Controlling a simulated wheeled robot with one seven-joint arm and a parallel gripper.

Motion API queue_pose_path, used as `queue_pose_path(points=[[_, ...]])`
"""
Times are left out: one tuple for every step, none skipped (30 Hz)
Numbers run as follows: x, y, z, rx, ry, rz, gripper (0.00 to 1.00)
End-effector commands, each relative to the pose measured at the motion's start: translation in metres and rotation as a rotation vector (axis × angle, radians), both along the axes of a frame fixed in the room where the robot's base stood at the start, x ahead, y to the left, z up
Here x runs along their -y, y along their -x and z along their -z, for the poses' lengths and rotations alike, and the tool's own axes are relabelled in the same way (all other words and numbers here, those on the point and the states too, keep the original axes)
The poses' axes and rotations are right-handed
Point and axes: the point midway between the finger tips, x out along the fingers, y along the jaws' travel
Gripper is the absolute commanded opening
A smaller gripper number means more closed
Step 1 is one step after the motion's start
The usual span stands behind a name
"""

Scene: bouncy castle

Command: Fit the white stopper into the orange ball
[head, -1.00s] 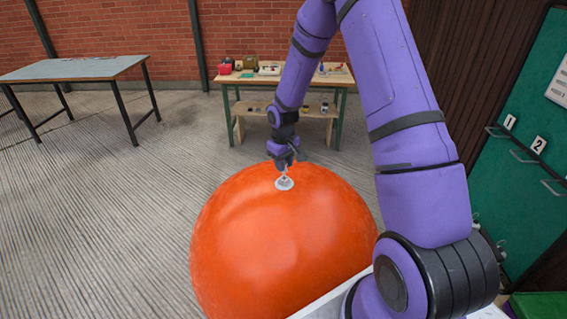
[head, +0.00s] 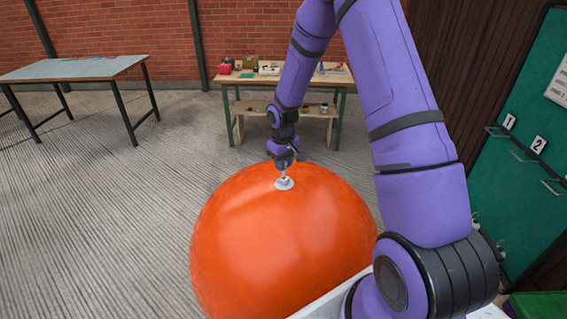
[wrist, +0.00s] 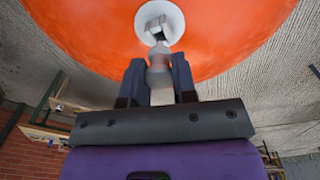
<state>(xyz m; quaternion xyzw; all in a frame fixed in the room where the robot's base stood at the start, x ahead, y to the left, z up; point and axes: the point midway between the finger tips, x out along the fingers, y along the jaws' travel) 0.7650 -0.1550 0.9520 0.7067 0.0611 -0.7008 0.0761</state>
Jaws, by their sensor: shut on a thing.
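My gripper (wrist: 159,70) is shut on the white stopper (wrist: 158,82), which looks greyish between the two dark fingers. The stopper's far end points at the middle of the fitting and overlaps it in view. I cannot tell how deep it sits, if at all.
A wooden workbench (head: 300,78) with several small items stands behind the ball. A grey-topped table (head: 75,68) stands at the back left. A green board (head: 520,175) with numbered hooks is on the right. The ribbed floor (head: 120,210) left of the ball is clear.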

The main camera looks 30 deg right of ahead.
Motion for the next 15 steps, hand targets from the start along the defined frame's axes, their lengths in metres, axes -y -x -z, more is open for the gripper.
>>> queue_pose_path(points=[[0.0001,0.0001,0.0,0.0,0.0,0.0,0.04],[0.0001,0.0001,0.0,0.0,0.0,0.0,0.04],[0.0001,0.0001,0.0001,0.0,0.0,0.0,0.04],[0.0001,0.0001,0.0002,0.0,0.0,0.0,0.04],[0.0001,0.0001,0.0004,0.0,0.0,0.0,0.04],[0.0001,0.0001,0.0009,0.0,0.0,0.0,0.04],[0.0001,0.0001,0.0013,0.0,0.0,0.0,0.04],[0.0002,0.0001,0.0019,0.0,0.0,0.0,0.04],[0.0003,0.0,0.0027,-0.001,0.0,0.0,0.04],[0.0003,0.0,0.0035,-0.001,0.0,0.0,0.04],[0.0003,0.0,0.0042,-0.001,0.0,0.0,0.04],[0.0003,0.0,0.0052,-0.001,0.0,0.0,0.04],[0.0004,0.0,0.0059,-0.001,0.0,0.0,0.04],[0.0004,0.0,0.0067,-0.001,0.0,0.0,0.04],[0.0006,-0.0001,0.0077,-0.001,0.0,0.0,0.04]])
